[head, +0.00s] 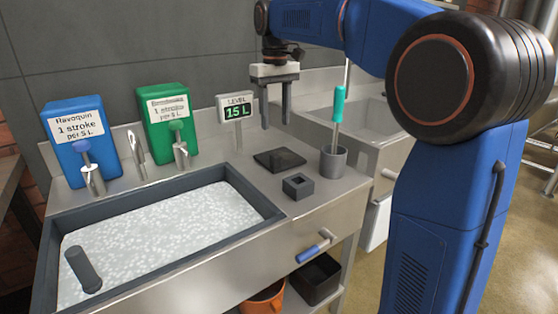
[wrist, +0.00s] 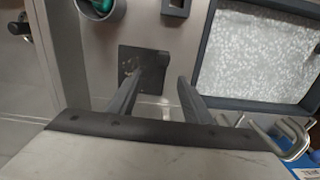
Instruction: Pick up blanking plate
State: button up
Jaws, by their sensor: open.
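The blanking plate looks to be the thin dark square plate (head: 280,160) lying flat on the steel counter, right of the basin. It also shows in the wrist view (wrist: 133,58), partly hidden behind one finger. My gripper (head: 276,125) is open and empty, its two fingers pointing down above and behind the plate in the head view. In the wrist view my gripper (wrist: 168,74) has its fingers apart, one overlapping the plate and the other to its right. The fingers appear clear of the plate.
A small dark block with a square hole (head: 298,188) and a grey cup (head: 333,163) holding a teal-handled tool (head: 338,105) stand near the plate. The foamy basin (head: 150,230) lies left. A level display (head: 236,108) and blue (head: 80,140) and green (head: 168,120) dispensers stand behind.

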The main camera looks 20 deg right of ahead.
aim_at(274, 154)
notch_tip(274, 154, down, 7)
jog(key=shift+r, duration=0.1)
jog(key=shift+s+a+f, duration=0.1)
jog(key=shift+a+f, duration=0.05)
jog(key=shift+f, duration=1.2)
jog(key=shift+s+a+f, duration=0.1)
jog(key=shift+a+f, duration=0.05)
jog(key=shift+f, duration=1.2)
grip_shut()
